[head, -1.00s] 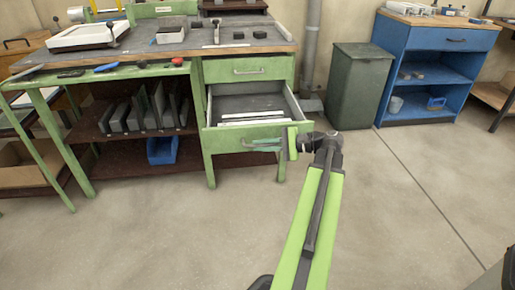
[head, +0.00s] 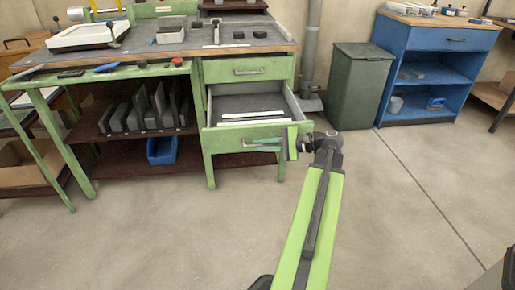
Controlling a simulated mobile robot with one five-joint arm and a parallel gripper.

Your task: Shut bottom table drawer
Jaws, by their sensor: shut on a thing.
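The bottom drawer (head: 222,136) of the green table (head: 180,56) stands pulled out. Its grey inside shows, with pale bars lying in it. The top drawer (head: 250,70) above it is shut. My gripper (head: 262,143) is at the right part of the bottom drawer's front, with its fingers pointing left at the drawer handle (head: 247,143). The fingers are shut on the handle; they cover most of it, so the exact grip is hard to see.
A dark green bin (head: 356,88) and a blue cabinet (head: 423,95) stand to the right. The floor in front is clear.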

